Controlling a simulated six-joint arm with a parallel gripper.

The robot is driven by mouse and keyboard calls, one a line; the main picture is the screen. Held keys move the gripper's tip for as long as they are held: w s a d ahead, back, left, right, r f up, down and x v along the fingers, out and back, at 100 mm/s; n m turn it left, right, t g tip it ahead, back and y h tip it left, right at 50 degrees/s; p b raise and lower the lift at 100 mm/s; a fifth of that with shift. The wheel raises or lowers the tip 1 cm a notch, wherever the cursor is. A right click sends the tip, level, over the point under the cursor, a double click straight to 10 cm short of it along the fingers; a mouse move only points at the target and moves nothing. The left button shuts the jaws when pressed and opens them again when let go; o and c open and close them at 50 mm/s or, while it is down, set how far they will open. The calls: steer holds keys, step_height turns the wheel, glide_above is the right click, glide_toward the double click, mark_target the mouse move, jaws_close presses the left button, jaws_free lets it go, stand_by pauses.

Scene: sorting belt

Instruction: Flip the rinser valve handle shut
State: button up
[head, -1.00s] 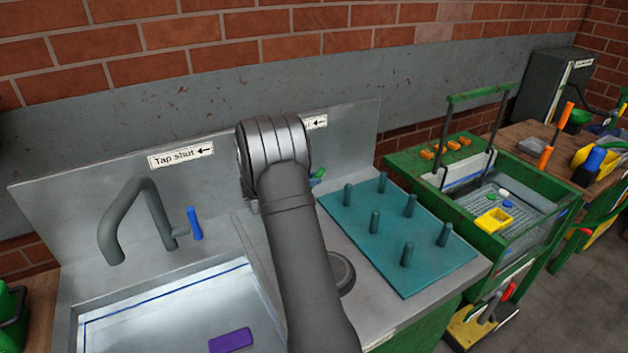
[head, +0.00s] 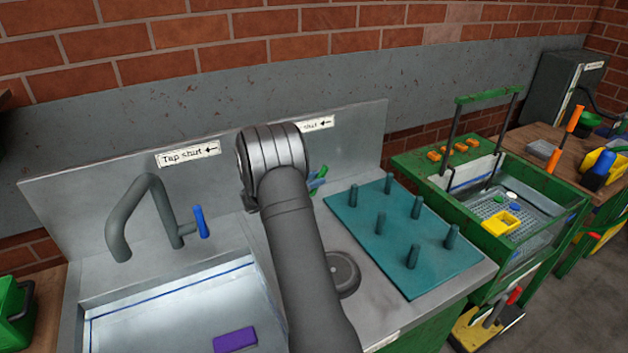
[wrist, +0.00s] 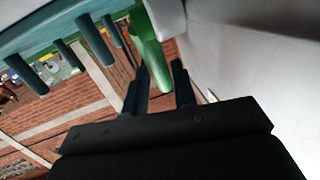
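The green valve handle (head: 322,172) shows just right of my arm in the head view, under a wall label of which only "shut" and a left arrow show. In the wrist view the green handle (wrist: 148,35) hangs from the top edge, and its end is close to my fingertips. My gripper (wrist: 160,72) has its two dark fingers apart, with a clear gap between them. The handle's end appears in line with this gap; I cannot tell whether it is between the fingers or beyond them. In the head view my arm hides the valve body.
A teal peg board (head: 400,235) with several upright pegs stands right of my arm. A grey tap (head: 150,205) with a blue lever (head: 201,222) stands left by the sink, under a "Tap shut" label (head: 188,154).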

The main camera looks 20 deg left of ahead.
steer(key=shift+o, duration=1.3)
